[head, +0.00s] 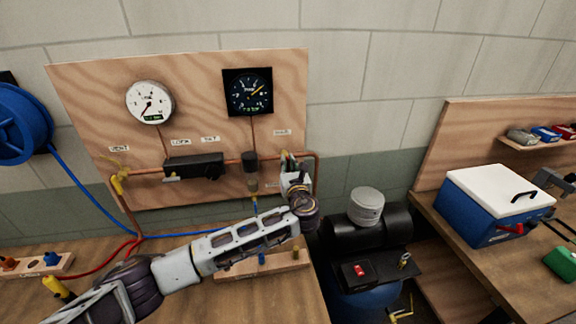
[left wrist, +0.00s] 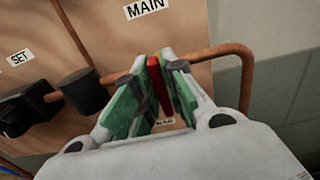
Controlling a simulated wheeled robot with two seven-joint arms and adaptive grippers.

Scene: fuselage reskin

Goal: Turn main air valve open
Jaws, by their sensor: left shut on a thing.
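The main air valve is at the right end of the copper pipe on the wooden panel, below the MAIN label (left wrist: 146,9). Its red handle (left wrist: 154,76) shows as a narrow strip in the left wrist view. My left gripper (head: 291,162) is at the valve and hides most of it in the head view. In the left wrist view, the green-padded fingers of the left gripper (left wrist: 157,88) stand on both sides of the red handle and are shut on it. The valve body is largely hidden. My right gripper is not in view.
The panel (head: 205,75) carries a white gauge (head: 151,102), a black gauge (head: 248,92) and a black block (head: 194,166) on the copper pipe (left wrist: 215,50). A black compressor (head: 375,237) stands to the right. A blue cooler (head: 483,217) sits on the right bench.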

